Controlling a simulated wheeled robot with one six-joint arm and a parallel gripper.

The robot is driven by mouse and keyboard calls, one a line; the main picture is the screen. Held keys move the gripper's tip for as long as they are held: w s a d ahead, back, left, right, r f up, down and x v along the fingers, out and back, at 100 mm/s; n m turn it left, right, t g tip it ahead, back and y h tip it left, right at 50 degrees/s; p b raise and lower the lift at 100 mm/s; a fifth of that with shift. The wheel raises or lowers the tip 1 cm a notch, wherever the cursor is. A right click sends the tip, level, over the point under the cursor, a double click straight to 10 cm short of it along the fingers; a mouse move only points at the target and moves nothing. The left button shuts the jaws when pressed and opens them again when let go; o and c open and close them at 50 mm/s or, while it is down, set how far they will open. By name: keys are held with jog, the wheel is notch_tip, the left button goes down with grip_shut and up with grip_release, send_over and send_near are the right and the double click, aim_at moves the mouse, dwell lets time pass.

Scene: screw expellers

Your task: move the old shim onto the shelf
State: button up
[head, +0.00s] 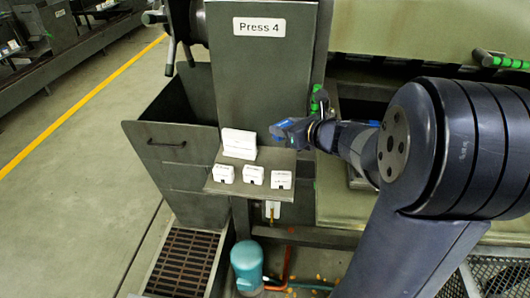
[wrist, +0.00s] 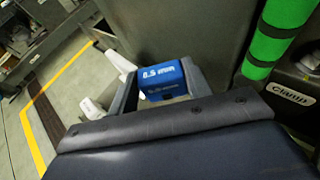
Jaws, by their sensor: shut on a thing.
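A blue block (wrist: 167,79), the shim, is marked "0.5 mm" and sits between the grey fingers of my gripper (wrist: 164,90) in the wrist view. My gripper (head: 292,130) is shut on it. In the head view the blue shim (head: 289,126) is a small patch at the gripper's end, partly hidden by the fingers. The gripper is just above the right rear edge of the small grey shelf (head: 283,160) on the front of Press 4. The shim looks held above the shelf, apart from it.
Several white labelled blocks stand on the shelf: a larger one (head: 239,142) at the back left and smaller ones (head: 253,175) along the front. The shelf's right rear part is bare. A green clamp handle (head: 319,102) rises close behind my gripper. An open bin (head: 168,140) stands left.

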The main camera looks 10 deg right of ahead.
aim_at(285, 164)
notch_tip(285, 164, down, 8)
jog(key=shift+f+b, duration=0.2)
jog(key=shift+b, duration=0.25)
jog(key=shift+s+f+b, duration=0.15)
jog(key=shift+f+b, duration=0.35)
jog(key=shift+b, duration=0.3)
jog(key=shift+f, duration=0.15)
jog(key=o, duration=1)
jog(key=shift+s+f, duration=0.15)
jog(key=shift+f, duration=0.05)
jog(key=shift+r+p, duration=0.75)
jog(key=shift+p, duration=0.2)
jog(key=v, duration=1.1)
jog(key=shift+s+d+r+b, duration=0.15)
jog(key=shift+d+r+b, duration=0.1)
jog(key=shift+r+b, duration=0.05)
